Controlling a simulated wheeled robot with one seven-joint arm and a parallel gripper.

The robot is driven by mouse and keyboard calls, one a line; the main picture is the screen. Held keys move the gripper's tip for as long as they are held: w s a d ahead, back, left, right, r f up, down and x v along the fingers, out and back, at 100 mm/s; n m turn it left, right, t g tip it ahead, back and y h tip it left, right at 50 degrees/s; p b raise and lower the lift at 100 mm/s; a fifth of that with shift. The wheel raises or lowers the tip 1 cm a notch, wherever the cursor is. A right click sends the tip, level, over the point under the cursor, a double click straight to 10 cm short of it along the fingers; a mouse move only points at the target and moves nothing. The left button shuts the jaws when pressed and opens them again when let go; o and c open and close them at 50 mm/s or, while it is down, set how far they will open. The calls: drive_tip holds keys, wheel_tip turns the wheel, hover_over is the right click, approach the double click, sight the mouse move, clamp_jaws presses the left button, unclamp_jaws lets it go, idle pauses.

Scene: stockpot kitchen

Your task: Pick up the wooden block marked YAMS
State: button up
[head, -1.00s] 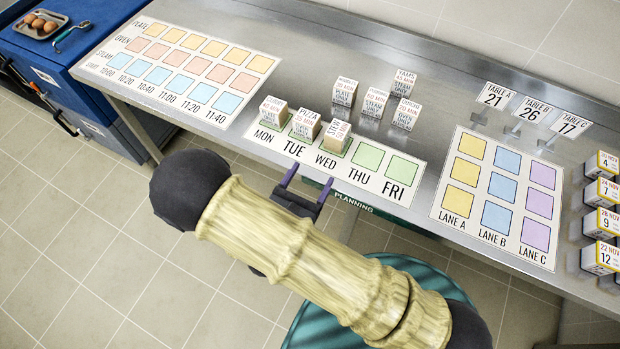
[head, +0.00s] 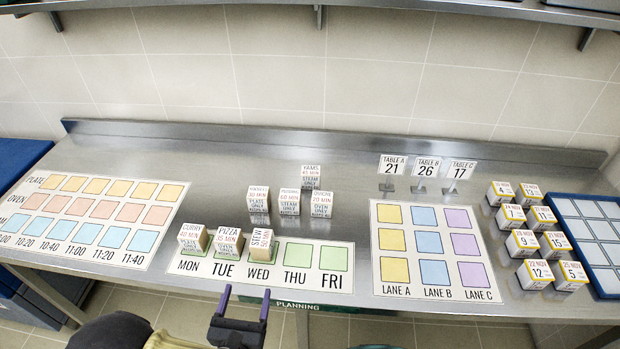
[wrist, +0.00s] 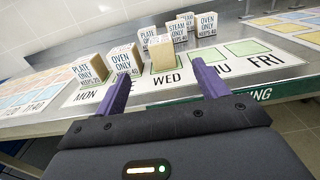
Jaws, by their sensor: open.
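The wooden block marked YAMS (head: 312,176) stands upright on the steel counter, at the back of a loose group behind the weekday strip. Three blocks stand in front of it: one at left (head: 259,201), one in the middle (head: 289,203), and one at right (head: 322,205). My gripper (head: 246,300) is at the counter's front edge, below TUE and WED, well short of the YAMS block. In the wrist view its two purple fingers (wrist: 160,78) are spread with nothing between them. The YAMS lettering is not readable there.
Blocks marked CURRY (head: 192,238), PIZZA (head: 228,242) and STEW (head: 261,245) stand on MON, TUE and WED, between my gripper and the group. THU (head: 298,254) and FRI (head: 334,258) are empty. Table signs (head: 427,170) stand to the right. Bare counter lies left of the group.

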idle(0.4)
drive_tip(key=w+d+m+g+h, duration=0.1)
drive_tip(key=d+h, duration=0.1)
drive_tip(key=w+d+r+m+g+h, duration=0.1)
drive_tip(key=d+m+h, duration=0.1)
drive_tip(key=d, duration=0.1)
drive_tip(key=w+d+r+m+g+h, duration=0.1)
drive_tip(key=d+m+h, duration=0.1)
drive_tip(key=d, duration=0.1)
drive_tip(key=shift+w+r, duration=0.25)
drive_tip(key=shift+w, duration=0.05)
drive_tip(key=d+m+g+h, duration=0.1)
drive_tip(key=d+m, duration=0.1)
drive_tip(key=d+r+m+g+h, duration=0.1)
drive_tip(key=d+g, duration=0.1)
drive_tip(key=d, duration=0.1)
drive_tip(key=d+m+g+h, duration=0.1)
drive_tip(key=d+m+g, duration=0.1)
drive_tip(key=shift+w+d+r+m+h, duration=0.2)
drive_tip(key=shift+w+m+h, duration=0.1)
drive_tip(key=shift+w+h, duration=0.1)
drive_tip(key=s+d+r+m+g+y, duration=0.2)
drive_tip(key=s+d+m+g+y, duration=0.3)
drive_tip(key=d+m+g, duration=0.7)
drive_tip(key=w+d+r+m+t+y, duration=0.3)
drive_tip(key=r+m+y, duration=0.3)
drive_tip(key=m, duration=0.6)
drive_tip(key=shift+w+r+t, duration=0.5)
drive_tip(key=shift+r+t, duration=0.1)
drive_tip(key=shift+t, duration=0.2)
